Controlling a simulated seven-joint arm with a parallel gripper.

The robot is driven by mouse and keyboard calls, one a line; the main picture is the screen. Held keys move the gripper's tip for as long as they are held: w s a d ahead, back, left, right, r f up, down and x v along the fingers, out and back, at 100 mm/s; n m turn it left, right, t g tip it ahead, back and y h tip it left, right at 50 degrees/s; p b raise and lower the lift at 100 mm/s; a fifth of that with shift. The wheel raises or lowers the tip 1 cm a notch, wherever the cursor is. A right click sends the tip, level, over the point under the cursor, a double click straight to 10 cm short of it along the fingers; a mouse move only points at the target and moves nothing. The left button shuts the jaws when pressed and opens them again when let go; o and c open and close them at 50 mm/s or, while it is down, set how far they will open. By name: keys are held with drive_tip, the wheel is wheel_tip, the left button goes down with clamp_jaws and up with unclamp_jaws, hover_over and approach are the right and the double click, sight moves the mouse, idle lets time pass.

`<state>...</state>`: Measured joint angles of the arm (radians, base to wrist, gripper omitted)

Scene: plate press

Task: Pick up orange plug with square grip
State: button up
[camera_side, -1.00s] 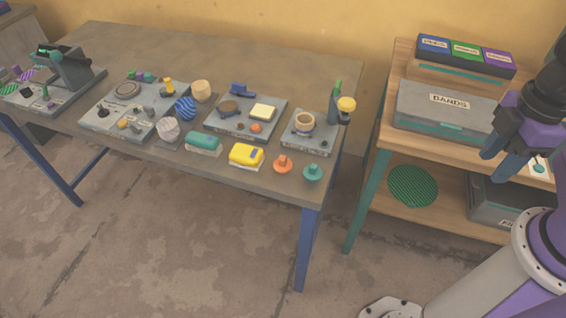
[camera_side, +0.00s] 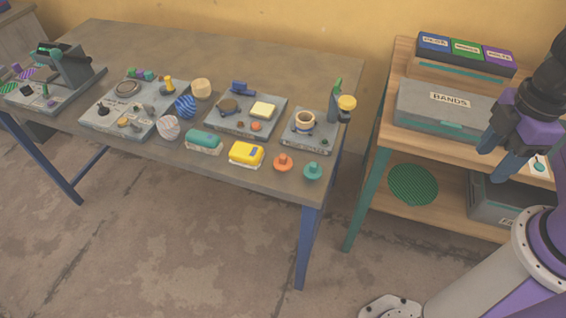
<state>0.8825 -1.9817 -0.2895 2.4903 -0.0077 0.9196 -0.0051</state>
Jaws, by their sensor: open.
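The orange plug (camera_side: 283,162) stands on the front right part of the table, with a round base and a small raised grip on top. The grip's exact shape is too small to tell. My gripper (camera_side: 498,145) is at the far right, beside the wooden shelf and well apart from the plug. It is open, and nothing shows between its blue fingers.
A teal plug (camera_side: 313,171) stands just right of the orange plug, near the table's corner. A yellow block (camera_side: 246,153) lies to its left. Behind it is a grey plate (camera_side: 289,141) with a ring. The shelf (camera_side: 374,170) holds a BANDS box (camera_side: 440,112).

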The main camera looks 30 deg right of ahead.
drive_tip(key=w+a+f+n+t+h, duration=0.35)
drive_tip(key=w+a+n+h, duration=0.3)
drive_tip(key=w+a, duration=1)
drive_tip(key=w+a+f+n+t+h, duration=0.2)
drive_tip(key=w+a+f+n, duration=0.3)
drive_tip(key=a, duration=0.5)
drive_tip(key=n+t+h, duration=0.1)
drive_tip(key=n+t, duration=0.2)
drive_tip(key=t, duration=0.1)
approach(284, 155)
drive_tip(key=x, duration=1.2)
drive_tip(key=shift+a+f, duration=0.15)
drive_tip(key=shift+f, duration=0.1)
clamp_jaws()
